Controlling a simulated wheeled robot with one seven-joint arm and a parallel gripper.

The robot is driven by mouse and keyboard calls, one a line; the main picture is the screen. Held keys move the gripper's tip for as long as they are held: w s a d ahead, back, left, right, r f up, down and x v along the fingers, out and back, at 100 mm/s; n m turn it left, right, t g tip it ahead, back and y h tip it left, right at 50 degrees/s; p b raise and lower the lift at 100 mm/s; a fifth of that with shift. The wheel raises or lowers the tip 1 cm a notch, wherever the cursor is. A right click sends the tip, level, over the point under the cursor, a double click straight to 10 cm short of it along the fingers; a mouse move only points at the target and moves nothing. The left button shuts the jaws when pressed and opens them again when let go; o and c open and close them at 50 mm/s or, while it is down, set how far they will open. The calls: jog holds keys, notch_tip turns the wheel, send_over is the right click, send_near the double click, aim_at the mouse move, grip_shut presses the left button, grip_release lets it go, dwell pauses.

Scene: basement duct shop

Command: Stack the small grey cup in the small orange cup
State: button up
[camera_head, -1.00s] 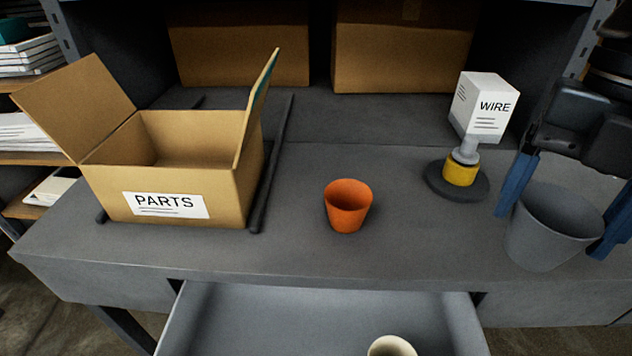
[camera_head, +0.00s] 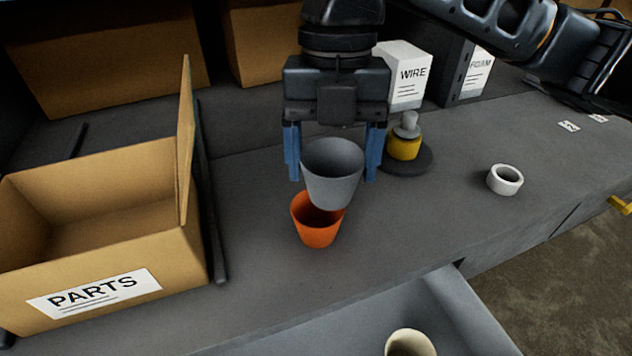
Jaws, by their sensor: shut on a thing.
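The small grey cup (camera_head: 333,178) is upright between the blue fingers of my gripper (camera_head: 333,165), which is shut on it. The small orange cup (camera_head: 318,228) stands upright on the grey bench, below and slightly left of the grey cup in the picture. The grey cup overlaps the orange cup's far rim and hides part of its opening. I cannot tell whether the grey cup's bottom is inside the orange cup or above it.
An open PARTS box (camera_head: 100,240) stands at the left. A WIRE box (camera_head: 405,78), a yellow and grey object (camera_head: 404,146) on a dark disc, and a white ring (camera_head: 504,180) are to the right. An open drawer (camera_head: 465,310) in front holds a cream cup (camera_head: 410,343).

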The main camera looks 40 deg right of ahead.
aim_at(318, 186)
jog(key=shift+w+a+f, duration=0.45)
jog(key=shift+w+f, duration=0.05)
jog(key=shift+w, duration=0.2)
jog(key=shift+f, duration=2.05)
jog(key=o, duration=1)
jog(key=shift+c, duration=0.2)
jog(key=r, duration=0.8)
jog(key=w+d+r, duration=0.1)
jog(key=r, duration=0.3)
